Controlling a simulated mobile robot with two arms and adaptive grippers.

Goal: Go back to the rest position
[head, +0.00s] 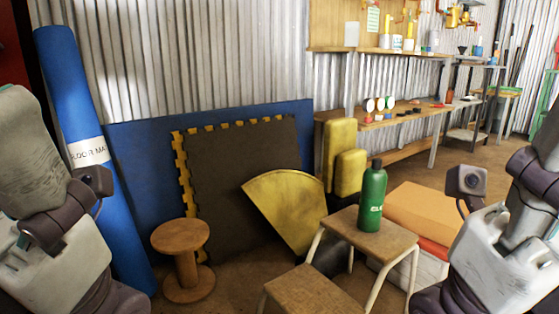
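My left arm shows at the left edge of the head view, folded, with a small dark camera block on it. My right arm shows the same way at the right edge. The fingers of both grippers are out of sight, so I cannot see whether they hold anything. Neither arm visibly touches anything. A green bottle (372,198) stands upright on the upper step of a wooden step stool (392,243) between the arms.
A blue rolled mat (75,110) leans near my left arm. A wooden spool (181,250) stands on the floor. A yellow wedge (287,208) and dark mat (225,180) lean behind. An orange-topped box (430,210) is near my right arm. Shelves (380,118) line the wall.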

